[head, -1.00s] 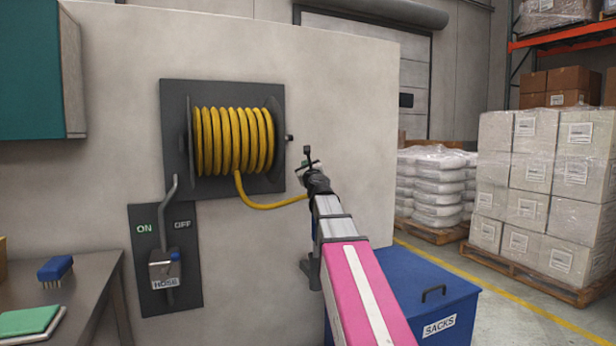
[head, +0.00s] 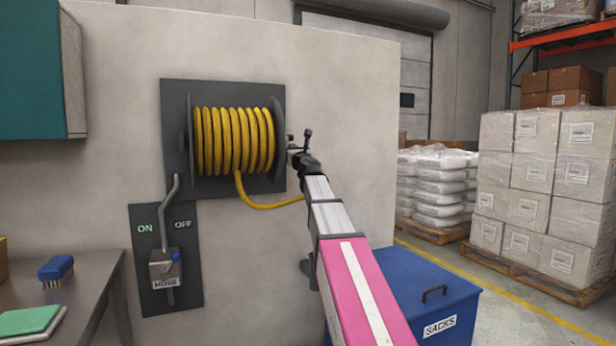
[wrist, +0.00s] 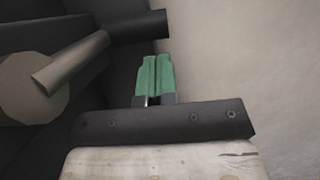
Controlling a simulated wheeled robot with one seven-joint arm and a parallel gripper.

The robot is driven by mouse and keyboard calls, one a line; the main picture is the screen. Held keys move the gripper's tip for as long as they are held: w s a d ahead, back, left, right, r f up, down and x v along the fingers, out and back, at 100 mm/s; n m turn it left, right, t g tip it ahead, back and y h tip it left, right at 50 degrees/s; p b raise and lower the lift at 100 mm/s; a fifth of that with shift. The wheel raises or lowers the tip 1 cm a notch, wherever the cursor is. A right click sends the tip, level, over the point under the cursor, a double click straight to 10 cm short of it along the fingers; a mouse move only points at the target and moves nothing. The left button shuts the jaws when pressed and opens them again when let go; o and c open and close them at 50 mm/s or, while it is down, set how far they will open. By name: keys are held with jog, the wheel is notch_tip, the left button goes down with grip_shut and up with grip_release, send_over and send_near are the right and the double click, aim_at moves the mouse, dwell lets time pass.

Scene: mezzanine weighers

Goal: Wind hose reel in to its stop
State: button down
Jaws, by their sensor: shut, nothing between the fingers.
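The hose reel (head: 277,125) is on a dark wall plate, with yellow hose (head: 234,140) wound around it in several turns. A length of hose hangs from its underside and runs right, behind my arm. In the wrist view the crank shows as a brownish-grey arm (wrist: 70,65) on a round hub (wrist: 30,88), with a dark handle (wrist: 138,26) pointing right. My gripper (head: 291,149) is at the reel's right side. In the wrist view its green fingers (wrist: 153,74) are shut and empty, just below the handle in the picture, with a small gap showing.
Left below the reel is a panel marked ON and OFF with a grey lever (head: 169,205) and a box labelled HOSE (head: 165,268). A blue SACKS bin (head: 440,300) stands below my arm. A bench (head: 85,285) is at left. Wrapped pallets stand at right.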

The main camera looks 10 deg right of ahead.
jog(key=f+v, duration=0.2)
jog(key=v, duration=1.5)
jog(key=shift+w, duration=0.3)
